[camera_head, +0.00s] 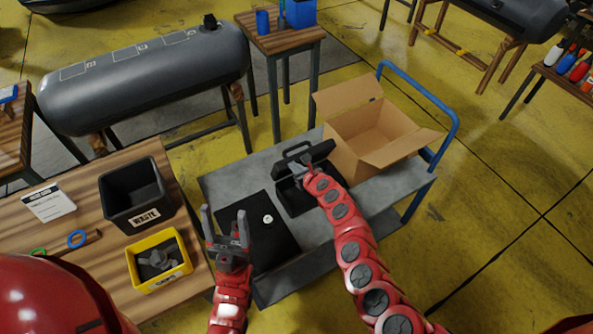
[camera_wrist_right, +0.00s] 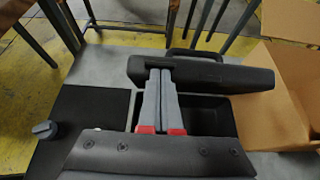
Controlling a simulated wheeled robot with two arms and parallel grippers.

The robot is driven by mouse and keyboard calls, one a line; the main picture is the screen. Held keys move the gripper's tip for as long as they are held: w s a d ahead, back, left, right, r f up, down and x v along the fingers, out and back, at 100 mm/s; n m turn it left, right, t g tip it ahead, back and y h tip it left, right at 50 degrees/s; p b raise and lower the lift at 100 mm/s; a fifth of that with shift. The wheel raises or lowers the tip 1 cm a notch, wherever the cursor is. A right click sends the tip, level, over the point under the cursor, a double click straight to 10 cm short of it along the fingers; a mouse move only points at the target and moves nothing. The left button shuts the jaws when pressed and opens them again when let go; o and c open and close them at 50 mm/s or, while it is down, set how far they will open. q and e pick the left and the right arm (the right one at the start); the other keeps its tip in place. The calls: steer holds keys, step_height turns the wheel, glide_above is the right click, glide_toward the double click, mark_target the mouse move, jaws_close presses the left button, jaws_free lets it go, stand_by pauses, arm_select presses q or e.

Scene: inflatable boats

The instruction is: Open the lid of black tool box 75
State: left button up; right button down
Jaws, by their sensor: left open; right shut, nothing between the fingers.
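The black tool box (camera_head: 290,200) sits on the grey cart, and its lid (camera_head: 318,151) is raised, with the dark inside of the box showing. In the right wrist view the lid (camera_wrist_right: 225,76) stands up behind the open box (camera_wrist_right: 208,112). My right gripper (camera_head: 299,167) is shut and empty at the lid's left part. Its fingertips (camera_wrist_right: 160,75) overlap the lid's lower edge; whether they touch cannot be told. My left gripper (camera_head: 227,222) is open and empty, over the left part of the cart near the black mat.
The cart (camera_head: 235,180) also holds an open cardboard box (camera_head: 365,130) right of the tool box and a black mat (camera_head: 262,245) with a small round grey piece (camera_head: 268,219). A wooden table with a black waste bin (camera_head: 133,200) and yellow bin (camera_head: 185,262) stands left.

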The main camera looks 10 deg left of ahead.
mark_target(290, 160)
steer(key=shift+a, duration=0.15)
steer(key=shift+w+a+r+b, duration=0.15)
steer(key=shift+w+a+b, duration=0.25)
steer(key=shift+w, duration=0.25)
steer(key=shift+w+a+r+b, duration=0.15)
steer(key=shift+w+a+b, duration=0.15)
steer(key=shift+w, duration=0.3)
steer(key=p+v, duration=0.5)
steer(key=shift+s+d+f, duration=0.2)
steer(key=shift+s, duration=0.1)
steer(key=shift+s+d+p, duration=0.5)
steer(key=shift+s+p, duration=0.15)
steer(key=shift+s, duration=0.2)
